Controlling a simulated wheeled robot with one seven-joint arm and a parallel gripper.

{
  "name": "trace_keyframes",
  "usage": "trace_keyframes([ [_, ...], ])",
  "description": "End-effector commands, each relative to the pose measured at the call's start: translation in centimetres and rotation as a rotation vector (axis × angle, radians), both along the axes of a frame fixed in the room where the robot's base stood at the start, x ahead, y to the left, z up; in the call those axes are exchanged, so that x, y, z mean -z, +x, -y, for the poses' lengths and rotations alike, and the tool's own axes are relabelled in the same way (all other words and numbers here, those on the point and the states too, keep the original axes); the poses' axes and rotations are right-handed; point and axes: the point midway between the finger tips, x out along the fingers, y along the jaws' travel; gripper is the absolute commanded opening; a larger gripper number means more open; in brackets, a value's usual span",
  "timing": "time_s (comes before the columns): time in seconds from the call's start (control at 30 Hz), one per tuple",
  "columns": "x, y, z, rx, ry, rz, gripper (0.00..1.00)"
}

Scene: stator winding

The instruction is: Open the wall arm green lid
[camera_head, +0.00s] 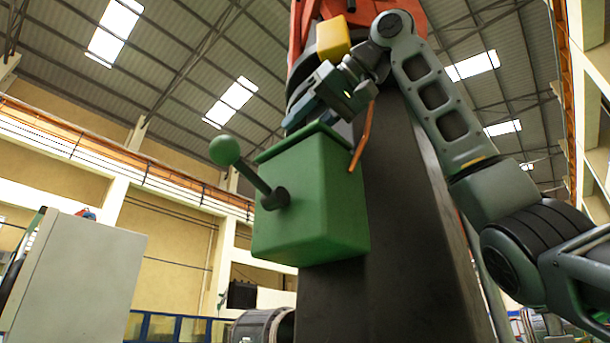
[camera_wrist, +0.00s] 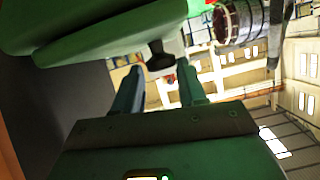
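A green box (camera_head: 310,205) is mounted on a dark column. Its green lid (camera_head: 298,141) lies across the top and looks closed. A lever with a green ball knob (camera_head: 224,150) sticks out of the box's left face. My gripper (camera_head: 298,116) is just above the lid, its fingers pointing down and left. In the wrist view, my gripper (camera_wrist: 160,75) has its two fingers apart, with nothing clearly held. The green box surface (camera_wrist: 100,38) fills the upper left there. A dark stub (camera_wrist: 160,55) shows beyond the fingertips. Contact with the lid cannot be told.
The dark column (camera_head: 400,250) stands right behind the box. An orange rod (camera_head: 362,137) is close to the box's right edge. A pale cabinet (camera_head: 75,275) stands at the lower left. The space left of the box is open.

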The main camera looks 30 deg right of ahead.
Motion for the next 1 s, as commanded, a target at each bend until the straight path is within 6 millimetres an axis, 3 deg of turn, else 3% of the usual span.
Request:
trace_keyframes([
  [0.4, 0.02, 0.05, 0.18, 0.004, 0.0, -0.001, 0.0],
  [1.0, 0.07, 0.11, 0.35, 0.008, 0.001, -0.003, 0.0],
])
